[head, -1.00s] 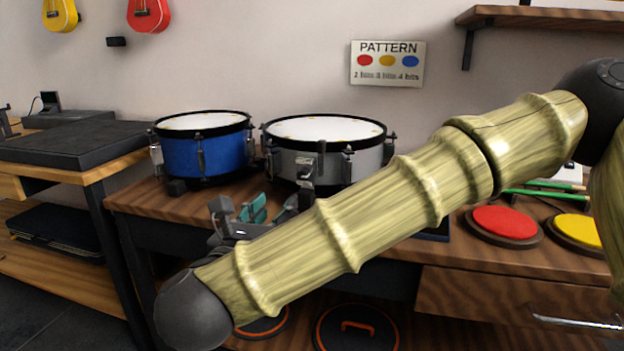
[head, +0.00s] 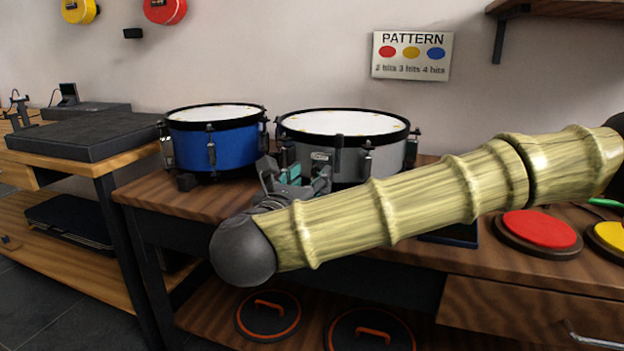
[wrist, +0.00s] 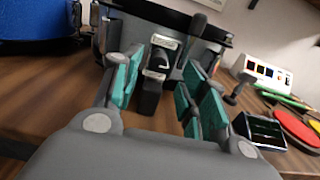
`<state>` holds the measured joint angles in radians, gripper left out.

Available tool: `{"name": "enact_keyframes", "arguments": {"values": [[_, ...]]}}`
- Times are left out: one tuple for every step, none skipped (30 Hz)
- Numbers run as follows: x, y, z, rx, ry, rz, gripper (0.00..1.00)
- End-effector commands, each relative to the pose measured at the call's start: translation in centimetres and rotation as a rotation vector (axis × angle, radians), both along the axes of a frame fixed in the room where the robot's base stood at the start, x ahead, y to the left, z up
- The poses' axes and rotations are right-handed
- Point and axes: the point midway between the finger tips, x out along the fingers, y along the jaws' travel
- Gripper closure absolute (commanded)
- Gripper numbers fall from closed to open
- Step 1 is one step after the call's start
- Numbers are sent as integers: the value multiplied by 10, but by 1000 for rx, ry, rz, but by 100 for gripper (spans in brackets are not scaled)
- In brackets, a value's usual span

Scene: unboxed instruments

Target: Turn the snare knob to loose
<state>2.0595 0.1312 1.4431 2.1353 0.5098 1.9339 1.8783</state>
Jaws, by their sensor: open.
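The grey snare drum (head: 395,160) with a white head stands on the wooden bench, right of a blue drum. In the wrist view, a dark fitting with silver parts, which looks like the snare knob and its strainer (wrist: 154,82), sits on the side of the grey drum (wrist: 203,54). My gripper (wrist: 160,88) is open, its teal-padded fingers spread to the left and right of this fitting. I cannot tell whether they touch it. In the head view my gripper (head: 293,178) is in front of the grey drum and largely hides the fitting.
The blue drum (head: 225,148) stands close on the left. A red pad (head: 538,228) and a yellow pad (head: 610,235) lie to the right. A small dark device (wrist: 262,132) lies right of my gripper. A white box with coloured buttons (wrist: 262,75) is behind.

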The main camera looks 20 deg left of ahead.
Motion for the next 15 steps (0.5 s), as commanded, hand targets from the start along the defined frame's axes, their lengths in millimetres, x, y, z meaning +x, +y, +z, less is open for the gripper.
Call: {"name": "enact_keyframes", "arguments": {"values": [[7,-1,-2,1,-2,-2,57],[11,0,-2,1,-2,0,57],[16,0,-2,1,-2,-1,57],[20,0,-2,1,-2,0,57],[23,0,-2,1,-2,1,57],[26,0,-2,1,-2,1,57],[29,0,-1,1,-2,1,57],[31,0,-1,0,-2,1,57],[33,0,-1,0,-2,2,57],[35,0,0,0,-2,2,57],[36,0,0,0,-1,3,57],[36,0,0,0,-1,3,57],[37,0,0,-1,-1,4,57],[37,1,0,-1,-1,4,57],[37,1,0,-1,-1,4,57]]}}
